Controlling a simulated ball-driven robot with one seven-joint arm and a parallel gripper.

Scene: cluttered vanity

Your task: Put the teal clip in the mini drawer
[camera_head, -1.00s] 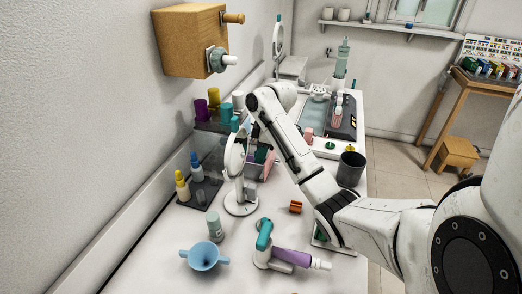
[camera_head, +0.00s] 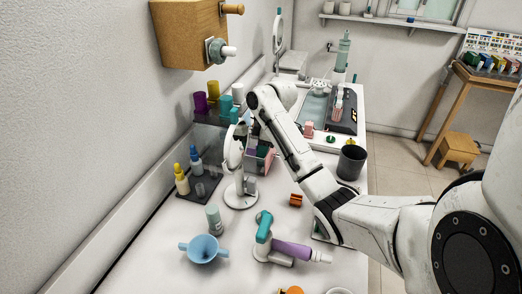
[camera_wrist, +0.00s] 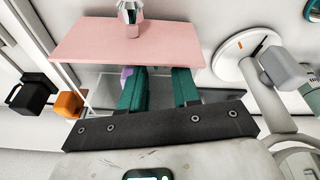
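The mini drawer shows in the wrist view as a pink front panel (camera_wrist: 120,45) with a clear faceted knob and clear walls behind it. In the head view its pink part (camera_head: 264,160) shows beside the round mirror, partly behind my arm. My gripper (camera_wrist: 160,72) has two dark teal fingers, apart with a gap between them. Their tips are at the panel's edge; I cannot tell whether they are inside the drawer. Nothing clearly sits between them. A purple thing (camera_wrist: 126,76) shows beside the left finger. I cannot pick out the teal clip for certain.
The mirror (camera_head: 240,195) stands close to the gripper. An orange clip (camera_head: 296,200), a dark cup (camera_head: 351,162), a blue funnel (camera_head: 204,250) and a teal and purple tool (camera_head: 290,250) are on the counter. Bottles (camera_head: 182,180) stand by the wall. Some front counter is bare.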

